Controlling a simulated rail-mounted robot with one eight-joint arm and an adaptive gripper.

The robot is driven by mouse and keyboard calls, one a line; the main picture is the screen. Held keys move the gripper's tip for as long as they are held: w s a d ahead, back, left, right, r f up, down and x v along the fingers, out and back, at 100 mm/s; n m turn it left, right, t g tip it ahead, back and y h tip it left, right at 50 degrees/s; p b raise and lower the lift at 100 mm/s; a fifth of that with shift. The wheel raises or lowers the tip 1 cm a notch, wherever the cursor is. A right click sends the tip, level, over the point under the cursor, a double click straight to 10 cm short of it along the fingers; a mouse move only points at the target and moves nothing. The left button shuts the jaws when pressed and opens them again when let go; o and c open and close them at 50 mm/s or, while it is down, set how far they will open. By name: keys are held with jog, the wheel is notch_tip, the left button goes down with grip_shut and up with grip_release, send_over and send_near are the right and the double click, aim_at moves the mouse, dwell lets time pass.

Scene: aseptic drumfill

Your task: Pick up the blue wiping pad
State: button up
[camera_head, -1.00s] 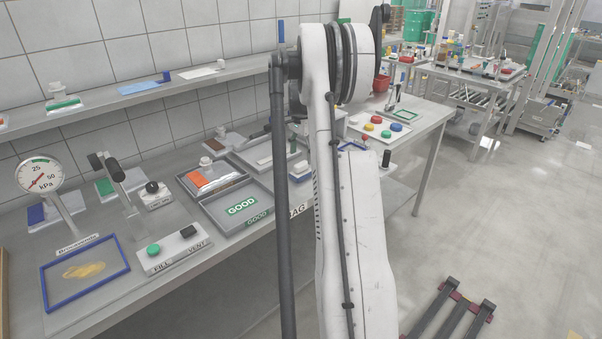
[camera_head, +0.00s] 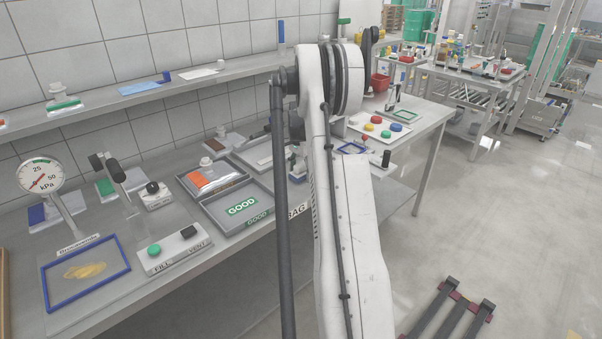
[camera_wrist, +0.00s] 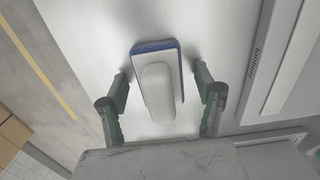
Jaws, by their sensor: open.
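In the wrist view, a blue pad (camera_wrist: 154,45) with a rounded pale handle (camera_wrist: 157,92) on top lies on a light grey surface. My gripper (camera_wrist: 162,76) is open, with one green-and-grey finger on each side of the pad. Gaps show between the fingers and the pad, and nothing is held. In the head view my arm covers much of the bench's middle, and I cannot make out the pad or my fingertips clearly there.
A grey tray marked GOOD (camera_head: 215,225) and a fill/vent button box (camera_head: 176,252) stand on the bench. A blue-framed panel (camera_head: 60,293) is at the left, a gauge (camera_head: 40,178) behind it. Coloured buttons (camera_head: 372,127) sit at the right. In the wrist view, a tray edge (camera_wrist: 262,60) lies right of the pad.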

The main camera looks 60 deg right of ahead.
jog(key=c, duration=1.3)
jog(key=shift+o, duration=0.2)
jog(key=shift+r, duration=0.55)
notch_tip(320, 180, up, 3)
jog(key=shift+f, duration=0.2)
jog(key=w+a+r, duration=0.3)
jog(key=a+r, duration=0.4)
jog(key=a, duration=0.4)
jog(key=shift+a+r+b, duration=0.15)
jog(key=shift+a+b, duration=0.05)
jog(key=shift+b, duration=0.2)
